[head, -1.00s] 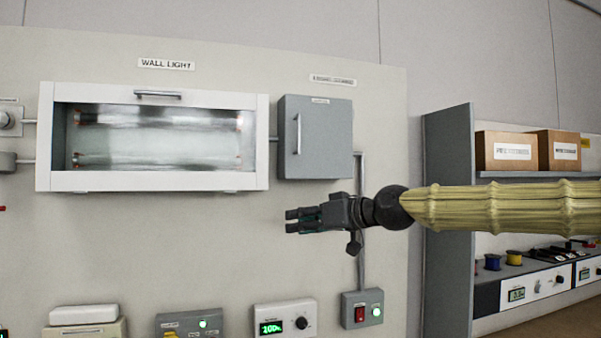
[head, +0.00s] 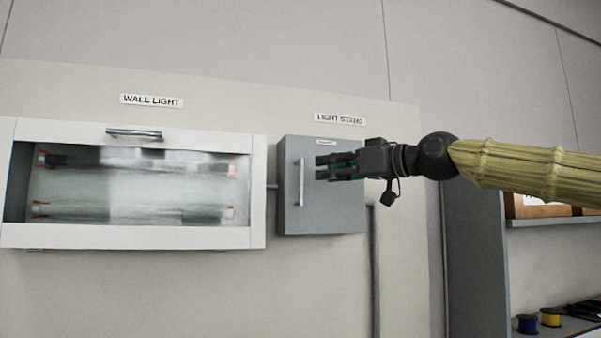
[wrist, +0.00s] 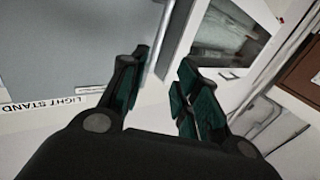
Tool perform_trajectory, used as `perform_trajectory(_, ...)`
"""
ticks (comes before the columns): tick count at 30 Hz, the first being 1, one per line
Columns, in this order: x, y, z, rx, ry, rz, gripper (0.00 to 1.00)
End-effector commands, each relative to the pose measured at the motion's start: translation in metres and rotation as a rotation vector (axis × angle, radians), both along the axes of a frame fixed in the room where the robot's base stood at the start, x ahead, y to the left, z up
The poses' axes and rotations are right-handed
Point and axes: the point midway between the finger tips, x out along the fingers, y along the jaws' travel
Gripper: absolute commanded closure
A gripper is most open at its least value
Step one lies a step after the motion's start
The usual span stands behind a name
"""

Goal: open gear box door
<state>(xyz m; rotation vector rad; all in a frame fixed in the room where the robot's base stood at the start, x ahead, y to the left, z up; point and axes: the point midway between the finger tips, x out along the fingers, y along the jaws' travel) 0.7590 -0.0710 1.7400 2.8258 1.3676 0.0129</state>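The grey gear box (head: 345,205) hangs on the wall panel under a "LIGHT STAND" label, its door closed. A silver vertical bar handle (head: 301,182) is on the left side of the door. My gripper (head: 320,168) is in front of the door, its fingers pointing left at the handle. In the wrist view my gripper (wrist: 160,88) has its fingers spread with nothing held between them. The handle (wrist: 174,38) shows just beyond the fingertips there, and the grey door (wrist: 70,40) fills the upper left. I cannot tell whether a finger touches the handle.
A white-framed wall light (head: 130,240) with a glass front and tubes is left of the box. A conduit (head: 374,270) runs down from the box. A grey shelf unit (head: 475,260) with boxes and spools stands at the right.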

Motion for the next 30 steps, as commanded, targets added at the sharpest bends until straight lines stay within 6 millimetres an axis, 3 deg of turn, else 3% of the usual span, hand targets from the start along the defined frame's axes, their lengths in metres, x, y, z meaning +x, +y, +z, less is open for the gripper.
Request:
perform_trajectory(6,0.026,0.029,0.0,-0.003,0.006,-0.001,0.69)
perform_trajectory(15,0.05,0.06,-0.001,-0.001,0.005,0.0,0.69)
perform_trajectory(29,0.056,0.069,-0.002,0.0,0.004,0.002,0.69)
perform_trajectory(30,0.056,0.069,-0.002,-0.001,0.004,0.002,0.72)
